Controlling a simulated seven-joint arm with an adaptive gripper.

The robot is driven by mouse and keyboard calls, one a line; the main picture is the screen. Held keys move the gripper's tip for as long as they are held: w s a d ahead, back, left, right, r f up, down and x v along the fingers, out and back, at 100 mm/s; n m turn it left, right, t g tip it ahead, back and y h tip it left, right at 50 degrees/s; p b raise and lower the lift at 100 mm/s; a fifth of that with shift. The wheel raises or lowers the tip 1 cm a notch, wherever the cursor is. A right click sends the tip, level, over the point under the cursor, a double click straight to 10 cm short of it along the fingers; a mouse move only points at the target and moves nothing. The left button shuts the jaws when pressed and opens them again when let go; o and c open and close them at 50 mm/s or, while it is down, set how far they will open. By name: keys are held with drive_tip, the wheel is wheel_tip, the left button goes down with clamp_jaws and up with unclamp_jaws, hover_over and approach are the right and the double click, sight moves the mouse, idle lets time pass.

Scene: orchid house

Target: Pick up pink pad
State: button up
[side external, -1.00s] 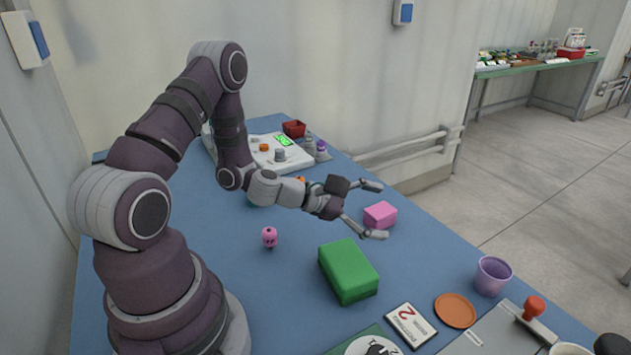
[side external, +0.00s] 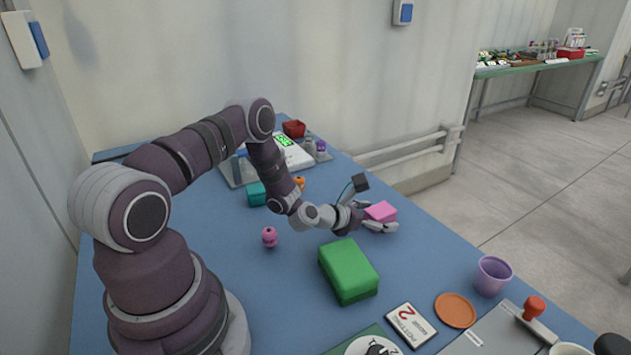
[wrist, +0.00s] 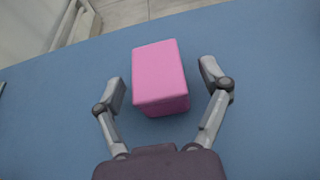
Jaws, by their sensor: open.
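The pink pad (side external: 381,211) is a small pink block lying on the blue table, near its far right edge. In the wrist view the pink pad (wrist: 160,75) sits between my two fingers, with a gap on each side. My gripper (side external: 377,216) is low at the table, its fingers on either side of the pad's near part. In the wrist view my gripper (wrist: 162,80) is open and holds nothing.
A large green block (side external: 348,271) lies close to my gripper, towards the front. A purple cup (side external: 492,276) and an orange saucer (side external: 455,310) are at the right. A teal block (side external: 257,194) is behind my arm.

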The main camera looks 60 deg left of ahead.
drive_tip(key=shift+w+f, duration=0.15)
drive_tip(key=shift+w, duration=0.25)
drive_tip(key=shift+c, duration=0.4)
drive_tip(key=c, duration=1.1)
drive_tip(key=shift+o, duration=0.2)
